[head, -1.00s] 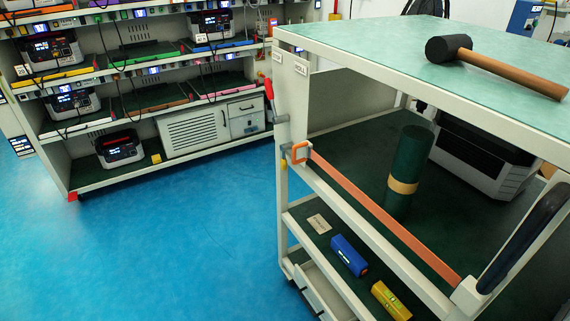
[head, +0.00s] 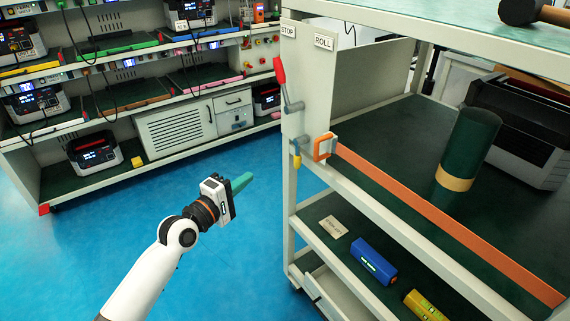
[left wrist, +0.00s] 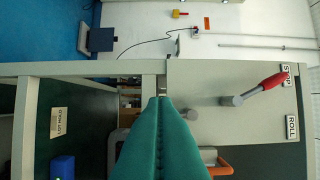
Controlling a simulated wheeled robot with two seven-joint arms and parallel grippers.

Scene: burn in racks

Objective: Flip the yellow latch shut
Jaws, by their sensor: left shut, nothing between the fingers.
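The small yellow latch (head: 297,161) hangs at the left front post of the cart, below a grey pivot and beside the orange strap buckle (head: 324,147). My left gripper (head: 249,178) is shut and empty, with green fingers. In the head view it is left of the post, over the blue floor, and appears apart from the latch. In the left wrist view the closed fingers (left wrist: 160,103) point at the cart frame; I cannot make out the latch there. A red-handled lever (head: 279,72) is above the latch, and also shows in the left wrist view (left wrist: 274,80). My right gripper is in neither view.
The cart's STOP (head: 288,31) and ROLL (head: 324,42) labels are on its end panel. An orange strap (head: 440,216) runs along the shelf before a green roll (head: 467,145). A blue block (head: 373,261) lies below. Blue floor is clear between cart and rack.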

